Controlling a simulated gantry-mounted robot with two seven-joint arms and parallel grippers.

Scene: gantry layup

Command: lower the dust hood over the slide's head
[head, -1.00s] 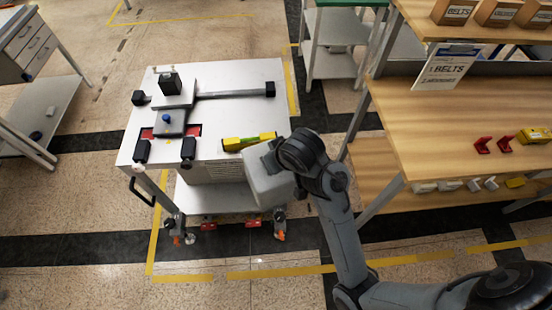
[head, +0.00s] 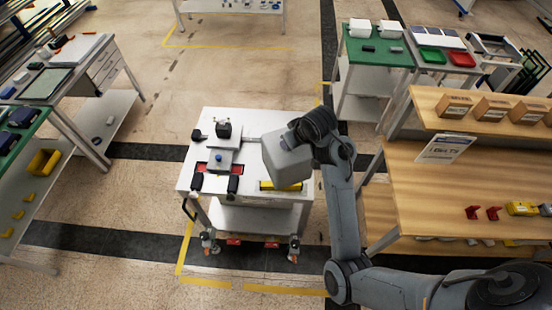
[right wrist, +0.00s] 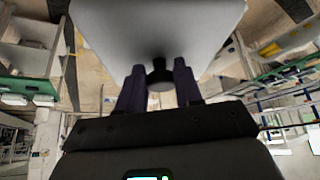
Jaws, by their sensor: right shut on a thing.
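The dust hood is a plain light-grey box (head: 287,162), held tilted in front of the right part of the white cart top in the head view. My right gripper (right wrist: 158,82) is shut on the hood's dark knob (right wrist: 159,72); the hood's pale face (right wrist: 158,28) fills the top of the right wrist view. In the head view its fingers are hidden. The slide (head: 222,142) lies on the cart, with a black block as its apparent head (head: 223,129) and a blue knob (head: 218,157) in front. The hood hides the rail's right end and is apart from the head. My left gripper is not in view.
The white cart (head: 275,120) also carries black blocks, red patches and a yellow item (head: 267,185) partly behind the hood. A wooden bench (head: 440,195) stands at the right, a green-topped table (head: 375,45) behind. Floor left of the cart is clear.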

